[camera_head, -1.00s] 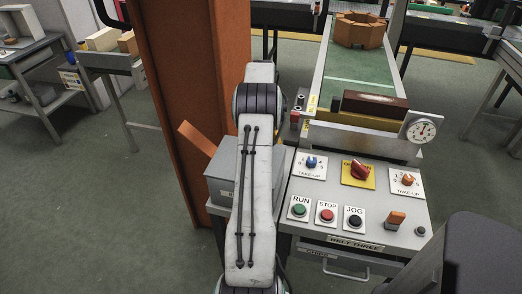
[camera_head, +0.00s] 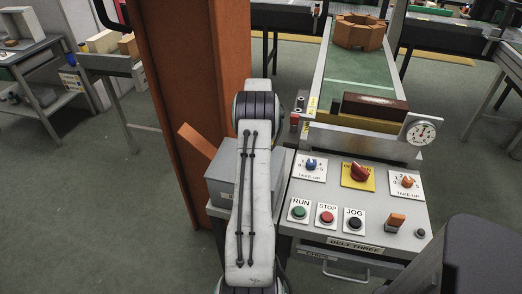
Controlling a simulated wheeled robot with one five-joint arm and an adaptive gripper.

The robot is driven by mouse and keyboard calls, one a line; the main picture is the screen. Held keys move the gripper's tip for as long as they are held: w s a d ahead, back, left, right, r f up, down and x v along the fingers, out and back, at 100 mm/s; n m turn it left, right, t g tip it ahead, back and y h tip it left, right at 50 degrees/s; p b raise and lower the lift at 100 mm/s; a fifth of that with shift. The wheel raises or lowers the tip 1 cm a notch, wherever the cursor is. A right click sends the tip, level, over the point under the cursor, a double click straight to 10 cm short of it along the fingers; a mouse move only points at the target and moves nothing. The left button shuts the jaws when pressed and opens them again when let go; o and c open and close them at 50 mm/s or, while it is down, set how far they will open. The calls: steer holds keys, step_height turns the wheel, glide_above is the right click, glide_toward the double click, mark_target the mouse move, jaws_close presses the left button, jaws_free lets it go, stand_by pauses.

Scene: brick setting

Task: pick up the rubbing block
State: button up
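A long dark block (camera_head: 374,108) with a reddish-brown top lies across the near end of the belt, just left of the dial gauge. It may be the rubbing block, but I cannot tell for sure. No other block on this station is clearly marked as one. My arm rises through the middle of the view, left of the control panel. My gripper is not visible, and whether it holds anything cannot be seen.
The green belt (camera_head: 350,65) carries an orange-brown ring of bricks (camera_head: 359,33) farther back. The control panel (camera_head: 334,228) has knobs and buttons. A dial gauge (camera_head: 421,130) stands beside the block. A rust-coloured column (camera_head: 190,90) and a grey box (camera_head: 222,178) are left. Open floor lies far left.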

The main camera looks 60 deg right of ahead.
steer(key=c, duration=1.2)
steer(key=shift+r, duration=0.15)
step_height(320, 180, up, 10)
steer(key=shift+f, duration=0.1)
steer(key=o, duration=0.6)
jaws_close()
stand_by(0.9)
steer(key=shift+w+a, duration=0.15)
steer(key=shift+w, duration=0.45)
